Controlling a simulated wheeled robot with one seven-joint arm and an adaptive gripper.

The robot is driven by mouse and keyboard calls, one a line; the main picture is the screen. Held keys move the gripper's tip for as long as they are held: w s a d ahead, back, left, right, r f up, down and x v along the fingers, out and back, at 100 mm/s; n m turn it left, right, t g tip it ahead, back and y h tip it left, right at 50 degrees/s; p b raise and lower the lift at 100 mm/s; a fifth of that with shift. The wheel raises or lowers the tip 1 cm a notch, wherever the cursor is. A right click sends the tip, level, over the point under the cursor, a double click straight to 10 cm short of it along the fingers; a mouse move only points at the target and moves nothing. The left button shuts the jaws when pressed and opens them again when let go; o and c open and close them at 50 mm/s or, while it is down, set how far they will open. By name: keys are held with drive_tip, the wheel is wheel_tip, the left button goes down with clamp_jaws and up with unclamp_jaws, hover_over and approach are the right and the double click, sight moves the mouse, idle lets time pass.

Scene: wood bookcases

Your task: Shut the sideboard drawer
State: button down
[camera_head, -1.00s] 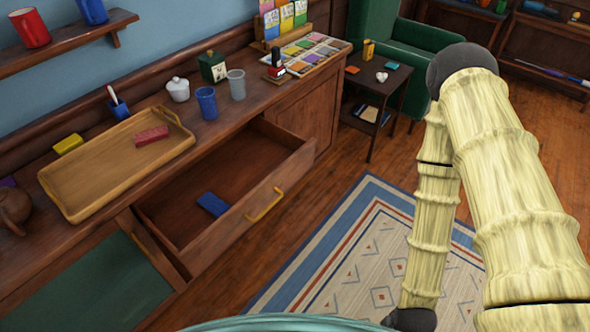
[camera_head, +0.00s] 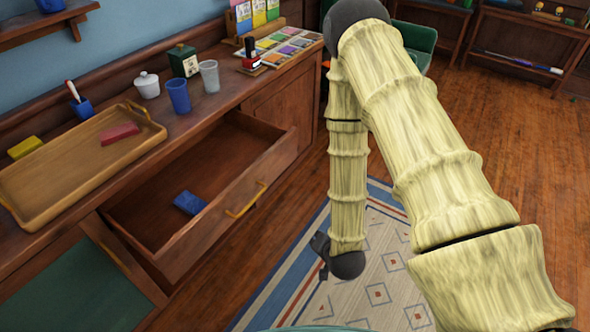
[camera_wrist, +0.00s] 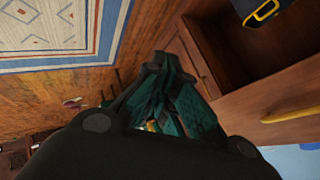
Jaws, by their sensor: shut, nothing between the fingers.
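The wooden sideboard drawer (camera_head: 271,171) is pulled out, with its inside showing. A yellow handle (camera_head: 246,200) is on its front, and a blue block (camera_head: 189,203) lies inside. The sideboard (camera_head: 262,88) stands along the wall. My gripper (camera_head: 321,258) is shut and empty, above the rug, to the right of the drawer front and apart from it. Its dark fingers also show in the wrist view (camera_wrist: 157,66), partly hidden by the wrist. Wooden furniture is to their right there, with yellow parts I cannot identify for sure.
On the sideboard top are a tray (camera_head: 32,208) with a red block (camera_head: 119,134), a blue cup (camera_head: 178,96), a grey cup (camera_head: 209,76) and a white pot (camera_head: 147,86). Open floor and a patterned rug (camera_head: 385,292) lie in front.

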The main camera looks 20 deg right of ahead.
drive_tip(key=w+d+r+m+t+h+b, duration=0.1)
drive_tip(key=w+d+r+m+t+b, duration=0.1)
drive_tip(key=w+r+m+t+b, duration=0.4)
drive_tip(key=w+d+r+m+t+h+b, duration=0.1)
drive_tip(key=w+d+r+m+t+b, duration=0.2)
drive_tip(key=w, duration=0.5)
approach(294, 147)
drive_tip(key=d, duration=0.3)
drive_tip(key=shift+m, duration=0.4)
drive_tip(key=shift+w+a+r+p, duration=0.15)
drive_tip(key=shift+w+a, duration=0.3)
drive_tip(key=shift+w, duration=0.3)
drive_tip(key=shift+w+a+p, duration=0.1)
drive_tip(key=shift+w+a, duration=0.3)
drive_tip(key=shift+w, duration=0.35)
drive_tip(key=shift+w+a+r+p, duration=0.15)
drive_tip(key=shift+w+a, duration=0.3)
drive_tip(key=shift+w, duration=0.25)
drive_tip(key=shift+f, duration=0.1)
